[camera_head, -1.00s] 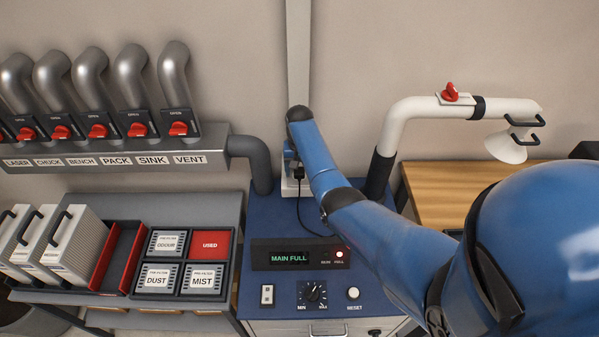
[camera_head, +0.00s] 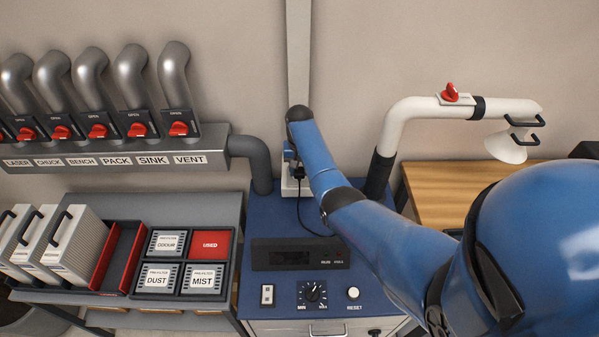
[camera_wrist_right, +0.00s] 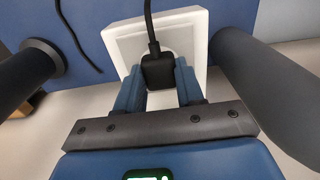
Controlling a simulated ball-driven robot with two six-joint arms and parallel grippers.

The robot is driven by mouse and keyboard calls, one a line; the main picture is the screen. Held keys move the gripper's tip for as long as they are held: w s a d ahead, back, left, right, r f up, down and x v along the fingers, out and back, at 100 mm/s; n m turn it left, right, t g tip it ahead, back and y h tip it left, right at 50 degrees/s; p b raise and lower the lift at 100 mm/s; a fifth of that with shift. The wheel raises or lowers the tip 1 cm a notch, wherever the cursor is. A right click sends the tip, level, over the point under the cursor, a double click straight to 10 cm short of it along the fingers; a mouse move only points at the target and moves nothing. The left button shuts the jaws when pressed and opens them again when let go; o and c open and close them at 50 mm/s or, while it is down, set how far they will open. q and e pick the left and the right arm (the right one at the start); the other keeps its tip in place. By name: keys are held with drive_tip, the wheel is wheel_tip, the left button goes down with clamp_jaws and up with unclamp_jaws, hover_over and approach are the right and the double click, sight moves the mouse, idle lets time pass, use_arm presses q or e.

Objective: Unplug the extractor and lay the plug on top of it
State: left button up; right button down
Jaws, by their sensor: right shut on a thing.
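The black plug (camera_wrist_right: 157,73) sits between the blue fingers of my right gripper (camera_wrist_right: 158,80), which is shut on it. The plug is at the white wall socket (camera_wrist_right: 196,45); I cannot tell whether its pins are clear of it. In the head view, my right gripper (camera_head: 291,158) is at the socket (camera_head: 289,188), partly hidden by my arm. The black cord (camera_head: 301,213) hangs from the plug onto the extractor's blue top (camera_head: 262,216). The extractor's display (camera_head: 290,256) is dark. My left gripper is not in view.
A filter rack (camera_head: 187,225) stands left of the extractor. A grey duct (camera_head: 252,158) and a white fume arm (camera_head: 395,125) rise on either side of the socket. The extractor's top left of the cord is clear.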

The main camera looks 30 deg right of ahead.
sight(299, 170)
drive_tip(key=shift+r+p, duration=2.6)
drive_tip(key=shift+r, duration=0.45)
